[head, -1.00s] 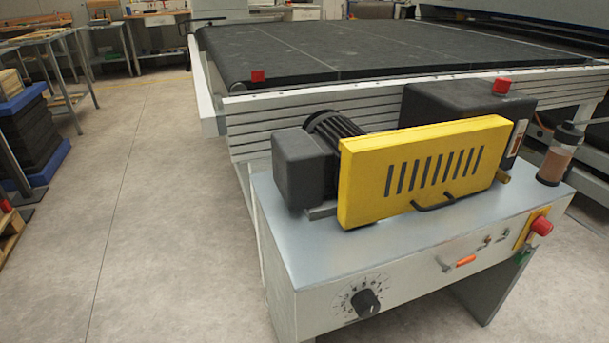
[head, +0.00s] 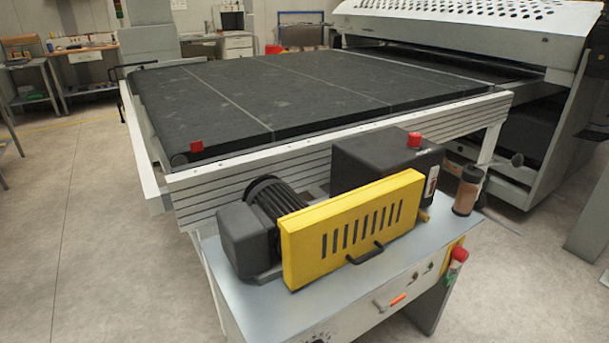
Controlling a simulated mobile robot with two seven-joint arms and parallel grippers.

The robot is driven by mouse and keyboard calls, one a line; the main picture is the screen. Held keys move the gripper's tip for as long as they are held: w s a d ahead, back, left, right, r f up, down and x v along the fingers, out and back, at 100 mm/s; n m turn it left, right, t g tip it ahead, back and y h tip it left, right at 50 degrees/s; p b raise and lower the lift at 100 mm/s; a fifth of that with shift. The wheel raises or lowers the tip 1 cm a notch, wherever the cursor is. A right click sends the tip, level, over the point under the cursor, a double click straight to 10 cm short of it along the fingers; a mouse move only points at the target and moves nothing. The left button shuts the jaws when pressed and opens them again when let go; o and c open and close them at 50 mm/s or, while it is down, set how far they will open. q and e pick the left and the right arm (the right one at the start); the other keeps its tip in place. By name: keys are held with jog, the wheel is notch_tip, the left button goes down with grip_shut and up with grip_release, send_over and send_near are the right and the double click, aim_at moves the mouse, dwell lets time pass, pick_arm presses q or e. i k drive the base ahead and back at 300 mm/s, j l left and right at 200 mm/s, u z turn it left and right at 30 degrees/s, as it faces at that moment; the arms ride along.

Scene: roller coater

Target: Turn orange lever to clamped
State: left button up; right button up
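The orange lever (head: 397,300) is on the front panel of the grey machine cabinet (head: 345,312), low in the head view. Its orange handle points to the right and slightly up from a metal pivot at its left end. It is too small to read any clamped marking beside it. Neither of my grippers shows in the head view.
A yellow slotted guard (head: 352,228) with a black handle sits on the cabinet top beside a dark motor. A red button (head: 459,254) is at the panel's right end. A black dial (head: 320,341) is cut off at the bottom edge. A conveyor bed (head: 290,100) lies behind. Floor is clear at left.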

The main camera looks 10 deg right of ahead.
aim_at(383, 310)
jog(key=z, duration=1.05)
